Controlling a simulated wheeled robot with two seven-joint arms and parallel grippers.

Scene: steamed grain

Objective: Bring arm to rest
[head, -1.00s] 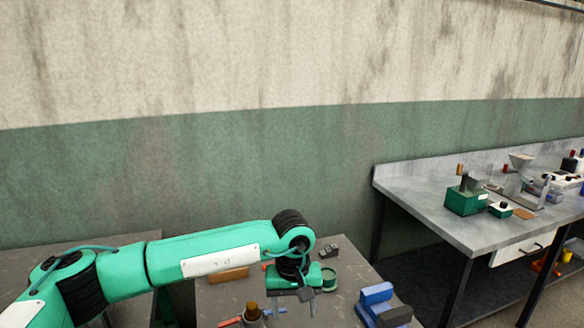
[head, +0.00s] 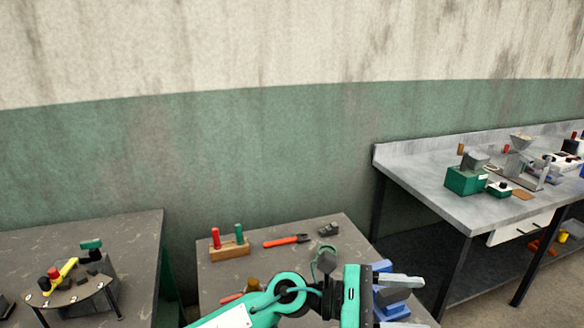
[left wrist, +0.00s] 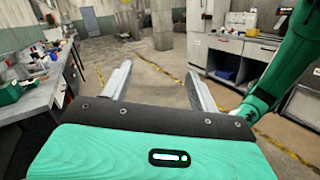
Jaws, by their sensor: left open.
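My left arm comes in from the bottom of the head view, low over the front table. Its left gripper (head: 412,303) points to the right, beside a blue object on that table. The two grey fingers are apart with nothing between them. In the left wrist view the open gripper (left wrist: 160,72) faces empty floor, with no object in its jaws. My right gripper is in neither view.
The front table (head: 215,285) holds a wooden block (head: 230,249) with red and green handles, an orange-handled tool (head: 287,241) and a blue object (head: 392,311) near the gripper. A grey workbench (head: 420,180) stands right; another table (head: 135,235) stands left.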

